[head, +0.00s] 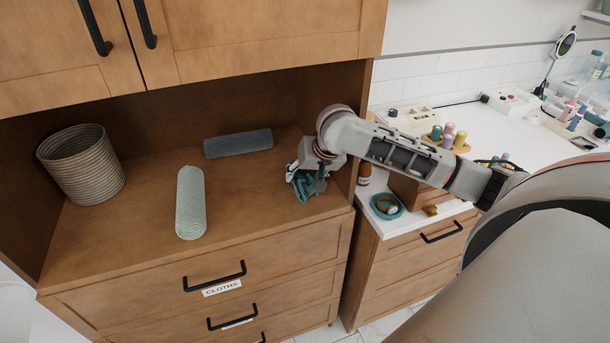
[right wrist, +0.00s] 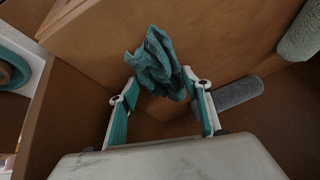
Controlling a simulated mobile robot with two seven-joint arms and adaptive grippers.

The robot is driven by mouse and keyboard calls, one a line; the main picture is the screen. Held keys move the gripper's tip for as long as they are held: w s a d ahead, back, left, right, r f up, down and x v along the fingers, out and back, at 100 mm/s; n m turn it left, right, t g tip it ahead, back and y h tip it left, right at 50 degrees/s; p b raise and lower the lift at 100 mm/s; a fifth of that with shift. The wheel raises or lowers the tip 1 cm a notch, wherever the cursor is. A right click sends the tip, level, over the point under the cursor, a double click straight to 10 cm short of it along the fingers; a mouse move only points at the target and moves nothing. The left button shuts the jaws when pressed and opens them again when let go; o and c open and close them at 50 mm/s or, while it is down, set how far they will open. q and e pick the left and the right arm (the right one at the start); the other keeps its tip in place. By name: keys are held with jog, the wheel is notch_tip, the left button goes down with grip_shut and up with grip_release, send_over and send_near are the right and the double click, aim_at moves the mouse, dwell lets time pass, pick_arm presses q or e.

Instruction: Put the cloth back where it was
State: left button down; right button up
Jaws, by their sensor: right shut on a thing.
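A crumpled teal cloth (head: 302,190) is at the right end of the wooden cabinet's open shelf. My right gripper (head: 308,178) is shut on it, reaching in from the right. In the right wrist view the bunched cloth (right wrist: 154,62) sits between the two fingertips (right wrist: 160,78). I cannot tell whether the cloth touches the shelf top (head: 145,225). Below the shelf, a drawer (head: 290,253) labelled CLOTHS is shut. My left gripper is not in view.
A rolled pale green towel (head: 190,203) and a rolled dark grey towel (head: 238,143) lie on the shelf. A ribbed basket (head: 82,165) stands at its left. A side panel separates the shelf from the white counter (head: 500,135), which holds bottles. The shelf's front middle is clear.

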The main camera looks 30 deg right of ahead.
jog(key=o, duration=1.1)
jog(key=shift+f, duration=0.1)
jog(key=shift+s+r, duration=0.15)
jog(key=shift+r, duration=0.35)
jog(key=v, duration=1.1)
jog(key=shift+s+r, duration=0.1)
